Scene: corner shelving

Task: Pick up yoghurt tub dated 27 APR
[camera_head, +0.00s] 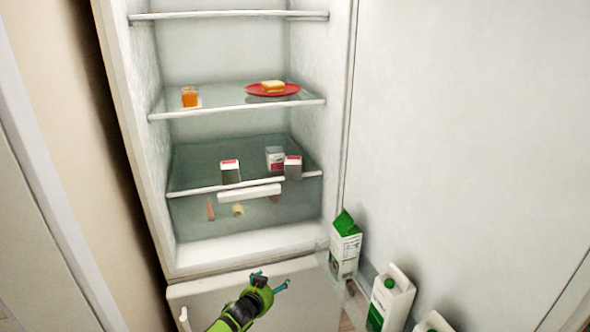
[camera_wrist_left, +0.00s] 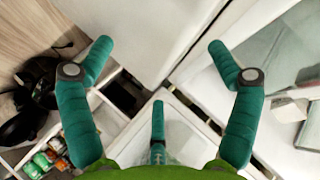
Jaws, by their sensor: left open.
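Several small white-and-red tubs stand on the lower glass shelf of the open fridge in the head view: one at the left (camera_head: 230,171), one at the back (camera_head: 275,155) and one at the front right (camera_head: 293,167). No date can be read on them, so I cannot tell which is 27 APR. My left gripper (camera_head: 270,281) is open and empty, low in front of the fridge and well below the tubs. Its spread teal fingers also show in the left wrist view (camera_wrist_left: 158,50). My right gripper is not in view.
A jar of orange content (camera_head: 190,97) and a red plate (camera_head: 258,91) with food are on the shelf above. A transparent drawer (camera_head: 190,212) with vegetables sits below the tubs.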

